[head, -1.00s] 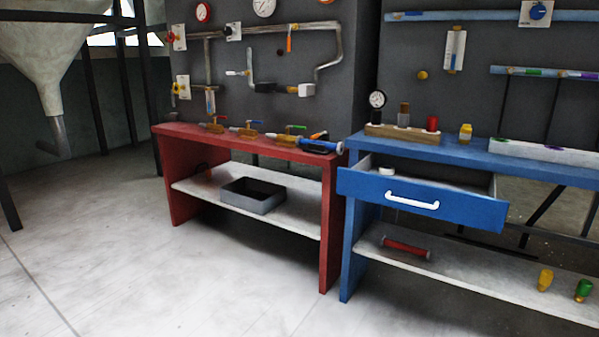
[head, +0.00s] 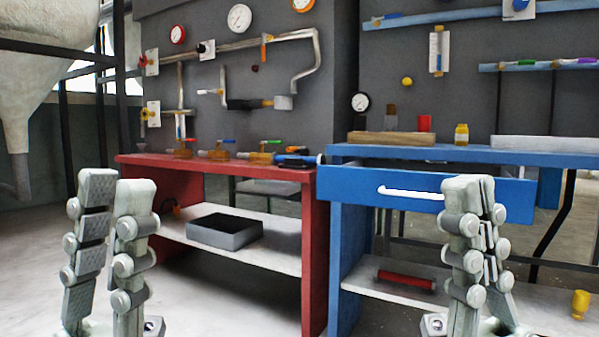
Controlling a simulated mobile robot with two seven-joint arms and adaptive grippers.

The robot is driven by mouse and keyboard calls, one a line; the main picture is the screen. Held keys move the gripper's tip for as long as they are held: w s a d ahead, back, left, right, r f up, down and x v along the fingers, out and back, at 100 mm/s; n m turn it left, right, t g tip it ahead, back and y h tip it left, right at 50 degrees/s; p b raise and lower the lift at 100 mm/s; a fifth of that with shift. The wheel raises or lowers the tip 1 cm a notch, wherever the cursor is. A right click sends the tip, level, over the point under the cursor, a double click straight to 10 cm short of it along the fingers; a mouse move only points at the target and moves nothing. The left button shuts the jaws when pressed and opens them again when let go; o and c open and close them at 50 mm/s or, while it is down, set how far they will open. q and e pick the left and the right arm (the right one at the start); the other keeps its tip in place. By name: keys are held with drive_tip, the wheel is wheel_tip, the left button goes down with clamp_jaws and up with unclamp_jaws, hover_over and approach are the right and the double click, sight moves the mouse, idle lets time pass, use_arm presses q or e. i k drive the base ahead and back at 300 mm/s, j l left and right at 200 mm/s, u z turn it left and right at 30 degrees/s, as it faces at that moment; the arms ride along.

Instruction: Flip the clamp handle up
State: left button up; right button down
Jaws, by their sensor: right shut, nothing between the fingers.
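At the bench's right end lies a blue-and-black fitting (head: 293,161) with an orange part. I cannot tell for sure which of these is the clamp handle. My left gripper (head: 116,180) is upright at the lower left, its fingers apart and empty. My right gripper (head: 468,183) is upright in front of the blue bench, its fingers together and empty. Both are well short of the fittings.
A blue bench (head: 335,250) with a pulled-out drawer (head: 350,187) stands to the right. A dark grey tray (head: 225,231) sits on the red bench's shelf. A red cylinder (head: 407,280) lies on the blue bench's shelf. Gauges and pipes cover the wall. Floor between my grippers is clear.

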sight(295, 149)
drive_tip(key=i+j, duration=0.2)
drive_tip(key=i, duration=0.25)
drive_tip(key=i+j, duration=0.2)
drive_tip(key=i, duration=0.3)
drive_tip(key=i+j+u, duration=0.1)
drive_tip(key=i, duration=0.35)
drive_tip(key=i+j, duration=0.3)
drive_tip(key=i, duration=0.15)
